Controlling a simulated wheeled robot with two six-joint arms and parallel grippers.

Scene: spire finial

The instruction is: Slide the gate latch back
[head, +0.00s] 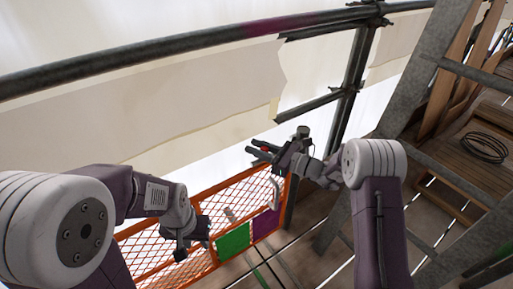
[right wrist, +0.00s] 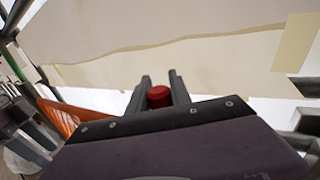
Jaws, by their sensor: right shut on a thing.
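The orange mesh gate (head: 173,217) stands below and in front of me, with a green panel and a purple panel on it. My right gripper (head: 262,152) is at the gate's upper right end, beside a dark post. It is shut on a red knob (right wrist: 159,97), which sits between its two fingers in the right wrist view. The knob also shows as a small red spot in the head view (head: 265,148). I cannot make out the latch's bolt. My left gripper (head: 193,250) hangs against the gate's mesh further left; its fingers are too unclear to read.
A dark scaffold rail (head: 180,45) runs across the top, with pale sheeting (head: 190,95) below it. Dark scaffold posts stand right of the gate. On the right are wooden boards with a coil of dark cable (head: 485,147). Planks with gaps form the floor.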

